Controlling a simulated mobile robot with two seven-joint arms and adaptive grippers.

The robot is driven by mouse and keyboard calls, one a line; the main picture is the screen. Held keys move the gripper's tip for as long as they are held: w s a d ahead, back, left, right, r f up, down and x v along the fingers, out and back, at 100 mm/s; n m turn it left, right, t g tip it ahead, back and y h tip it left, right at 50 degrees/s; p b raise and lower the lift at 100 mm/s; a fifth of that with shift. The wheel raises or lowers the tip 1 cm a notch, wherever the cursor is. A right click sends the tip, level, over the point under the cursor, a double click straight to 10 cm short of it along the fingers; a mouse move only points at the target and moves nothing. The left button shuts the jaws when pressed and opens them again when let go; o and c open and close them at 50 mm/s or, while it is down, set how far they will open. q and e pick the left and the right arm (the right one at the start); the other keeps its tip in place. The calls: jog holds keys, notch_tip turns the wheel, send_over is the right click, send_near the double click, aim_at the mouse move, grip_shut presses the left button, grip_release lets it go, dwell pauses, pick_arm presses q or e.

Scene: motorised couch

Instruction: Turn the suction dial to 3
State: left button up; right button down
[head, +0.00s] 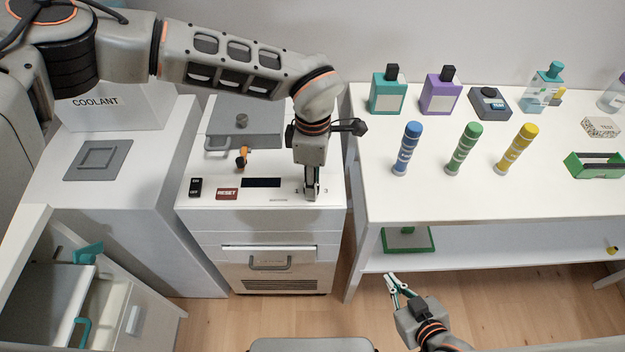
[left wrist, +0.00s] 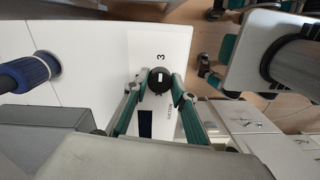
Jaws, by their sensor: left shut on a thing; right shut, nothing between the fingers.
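The suction dial (left wrist: 159,80) is a small round black knob with a white mark, seen in the left wrist view on a white panel. A printed 3 (left wrist: 161,57) lies just beyond it. I cannot tell which number the mark points to. My left gripper (head: 311,194) reaches down onto the machine's top, its two fingers on either side of the dial and shut on it. My right gripper (head: 394,285) is shut and empty, low over the floor.
The white machine top (head: 220,172) also carries a red RESET label (head: 227,194), a dark display (head: 261,182), a black switch (head: 195,187) and an orange-topped lever (head: 242,155). A table (head: 370,190) with bottles and tubes stands to the right. An open drawer (head: 110,310) is lower left.

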dwell(0.5)
pick_arm(q)
jog(key=o, duration=1.1)
jog(key=r, duration=1.2)
jog(key=shift+w, duration=0.2)
